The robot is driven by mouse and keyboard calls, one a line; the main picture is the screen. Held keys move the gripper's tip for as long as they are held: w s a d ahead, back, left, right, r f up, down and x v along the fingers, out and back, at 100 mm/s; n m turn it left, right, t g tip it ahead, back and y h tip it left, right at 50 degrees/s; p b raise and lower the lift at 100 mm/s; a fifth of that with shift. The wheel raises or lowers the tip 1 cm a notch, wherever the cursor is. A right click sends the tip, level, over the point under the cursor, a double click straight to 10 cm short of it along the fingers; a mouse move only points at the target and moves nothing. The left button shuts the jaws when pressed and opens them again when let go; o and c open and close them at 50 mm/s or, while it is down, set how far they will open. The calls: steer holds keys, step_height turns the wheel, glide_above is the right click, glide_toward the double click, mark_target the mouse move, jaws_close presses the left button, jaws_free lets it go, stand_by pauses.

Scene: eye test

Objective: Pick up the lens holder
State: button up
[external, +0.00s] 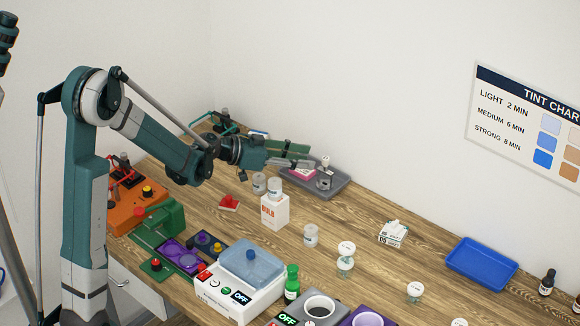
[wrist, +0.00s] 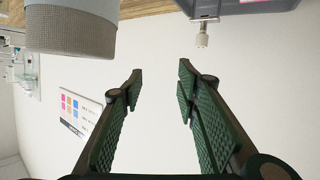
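My gripper (external: 311,157) is at the back of the bench, its fingers apart and pointing right, above the left part of a grey tray (external: 343,187). In the wrist view my gripper (wrist: 160,68) is open, with nothing between the fingers. A small upright metallic piece with a pale knob (external: 325,162) stands in the tray, just beyond the fingertips. It may be the lens holder; I cannot tell for sure. A pink-and-white box (external: 302,174) lies in the tray below the fingers, partly hidden.
A blurred grey-and-white cylinder (wrist: 70,32) is close to the wrist camera. Small jars (external: 259,183) and a white box (external: 275,211) stand in front of the tray. A blue tray (external: 482,264) lies at right. A wall with a tint chart (external: 530,120) is behind.

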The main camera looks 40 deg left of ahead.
steer(key=t+b, duration=0.2)
glide_toward(326, 161)
steer(key=w, duration=0.1)
steer(key=w+f, duration=0.1)
steer(key=w, duration=0.1)
steer(key=shift+d+f+m+h, duration=0.1)
steer(key=shift+f+m+h, duration=0.2)
steer(key=shift+m+h, duration=0.1)
steer(key=shift+b+x, duration=0.4)
steer(key=shift+x, duration=0.85)
steer(key=shift+f, duration=0.1)
steer(key=shift+b+x, duration=0.75)
steer(key=shift+x, duration=1.85)
steer(key=shift+c, duration=0.4)
jaws_close()
